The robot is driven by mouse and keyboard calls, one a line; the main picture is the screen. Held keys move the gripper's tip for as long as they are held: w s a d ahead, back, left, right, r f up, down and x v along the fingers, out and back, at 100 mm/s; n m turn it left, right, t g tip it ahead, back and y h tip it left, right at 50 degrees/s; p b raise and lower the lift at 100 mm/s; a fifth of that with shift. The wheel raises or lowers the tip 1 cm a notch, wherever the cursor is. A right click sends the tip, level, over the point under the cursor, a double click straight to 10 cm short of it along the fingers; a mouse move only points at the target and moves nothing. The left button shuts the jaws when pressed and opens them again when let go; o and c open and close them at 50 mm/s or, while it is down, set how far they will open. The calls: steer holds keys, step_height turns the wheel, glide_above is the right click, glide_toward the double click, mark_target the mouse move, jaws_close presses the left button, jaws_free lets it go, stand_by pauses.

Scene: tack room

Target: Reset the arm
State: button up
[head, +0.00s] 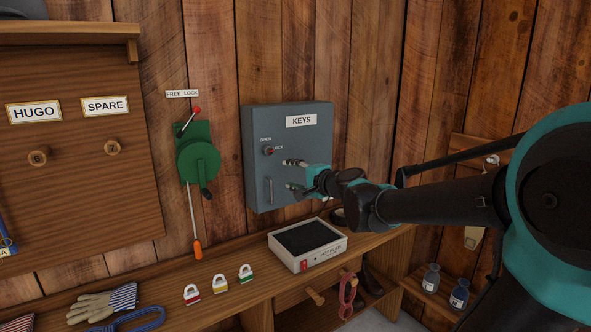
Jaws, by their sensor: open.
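My arm reaches in from the right of the head view. My gripper (291,173) is in front of the grey key cabinet (262,190), which hangs on the wall and is marked KEYS. The gripper is open, and I see nothing between its fingers. The cabinet door looks shut. I cannot tell whether the gripper touches the door.
A bench (240,300) below holds an open box (305,262) with a dark inside, three padlocks (219,283) and gloves (95,303). A green crank device (198,158) hangs left of the cabinet. Two bottles (459,296) stand lower right.

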steer(key=s+d+f+n+g+h, duration=0.3)
steer(key=s+d+f, duration=0.4)
steer(key=f, duration=0.3)
steer(key=s+d+f+n+g+h, duration=0.2)
steer(key=s+d+f+n+h, duration=0.1)
steer(key=s+d+f, duration=0.4)
steer(key=s+d+f+n+g+h, duration=0.3)
steer(key=s+d+f, duration=0.4)
steer(key=s+f, duration=0.4)
step_height(320, 180, down, 4)
steer(key=shift+r+n+g+h, duration=0.25)
steer(key=shift+n+g+h, duration=0.05)
steer(key=shift+n, duration=0.3)
steer(key=shift+s, duration=0.1)
